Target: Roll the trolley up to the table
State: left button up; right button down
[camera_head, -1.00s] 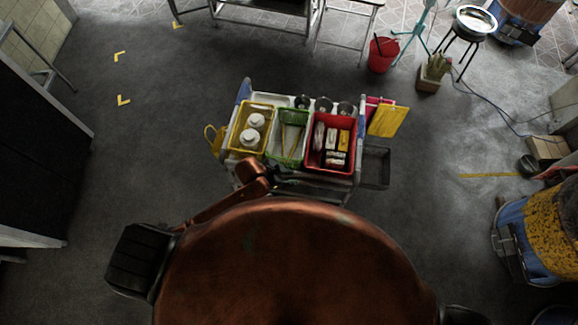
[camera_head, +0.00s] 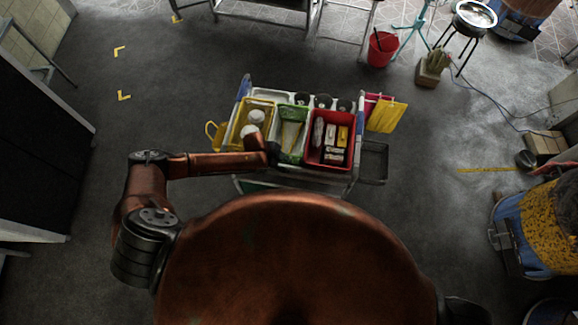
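The trolley (camera_head: 262,95) stands in front of me in the middle of the head view, on the dark floor. Its top holds a yellow bin (camera_head: 240,122) with white items, a green bin (camera_head: 292,152), a red bin (camera_head: 329,163) with boxes, and several dark cups. My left arm bends in from the left, and my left gripper (camera_head: 271,153) is at the trolley's near edge, by the yellow and green bins. Its fingers are too small and hidden to tell their state or any contact. My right gripper is not in view. A metal-framed table (camera_head: 268,17) is partly visible at the top edge.
Yellow corner marks (camera_head: 123,96) lie on the floor at upper left. A red bucket (camera_head: 382,49), a potted cactus (camera_head: 431,70) and a stool (camera_head: 472,20) stand at upper right. A dark cabinet (camera_head: 40,150) is at left. Floor between cabinet and trolley is clear.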

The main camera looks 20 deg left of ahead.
aim_at(290, 168)
pick_arm(q)
jog(key=shift+x, duration=1.75)
jog(key=shift+c, duration=0.6)
grip_shut()
